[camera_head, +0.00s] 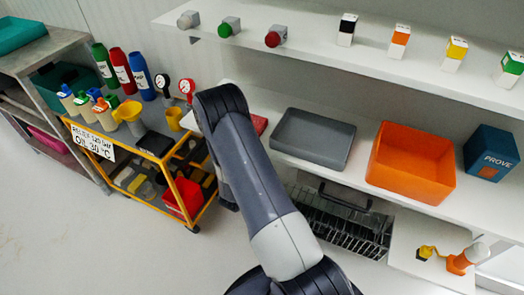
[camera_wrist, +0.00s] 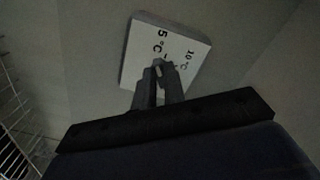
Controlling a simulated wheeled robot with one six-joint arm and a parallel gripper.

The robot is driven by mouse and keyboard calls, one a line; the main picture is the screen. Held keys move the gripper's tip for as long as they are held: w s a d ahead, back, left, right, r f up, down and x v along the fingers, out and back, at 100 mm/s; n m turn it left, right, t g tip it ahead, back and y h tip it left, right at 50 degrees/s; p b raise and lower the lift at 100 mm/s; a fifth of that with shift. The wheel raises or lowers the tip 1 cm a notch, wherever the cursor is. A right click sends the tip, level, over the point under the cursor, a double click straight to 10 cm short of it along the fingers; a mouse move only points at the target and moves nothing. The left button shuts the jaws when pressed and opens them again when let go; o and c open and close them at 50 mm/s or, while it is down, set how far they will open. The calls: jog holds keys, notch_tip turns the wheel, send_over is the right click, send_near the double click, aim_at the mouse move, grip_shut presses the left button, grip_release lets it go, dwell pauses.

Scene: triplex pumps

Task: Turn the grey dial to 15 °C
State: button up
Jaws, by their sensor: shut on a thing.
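A white plate (camera_wrist: 140,62) with black temperature marks is in front of my gripper in the wrist view. I can read "5 °C" and "10 °C" on it; its lower part is hidden behind my fingers. My gripper (camera_wrist: 158,72) is at the plate's lower middle, its fingers close together on a small grey piece that appears to be the grey dial. The dial is almost wholly covered by the fingertips, so where it points cannot be told. In the head view my arm hides my gripper, and neither the plate nor the dial shows.
A yellow cart (camera_head: 158,186) with bottles, gauges and a funnel stands at the left. A grey tray (camera_head: 313,139), an orange bin (camera_head: 410,163) and a blue "PROVE" box (camera_head: 491,153) sit on the shelf at right. A metal rack (camera_head: 340,222) is below. Floor at lower left is clear.

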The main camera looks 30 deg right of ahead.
jog(key=shift+m, duration=0.3)
grip_shut()
jog(key=shift+s+d+r+m+b, duration=0.15)
jog(key=shift+m+b, duration=4.6)
jog(key=shift+m, duration=2.8)
jog(key=shift+s+f+m+b, duration=0.1)
jog(key=shift+m+b, duration=4.6)
jog(key=shift+m, duration=2.85)
jog(key=shift+r, duration=0.1)
jog(key=o, duration=0.7)
grip_release()
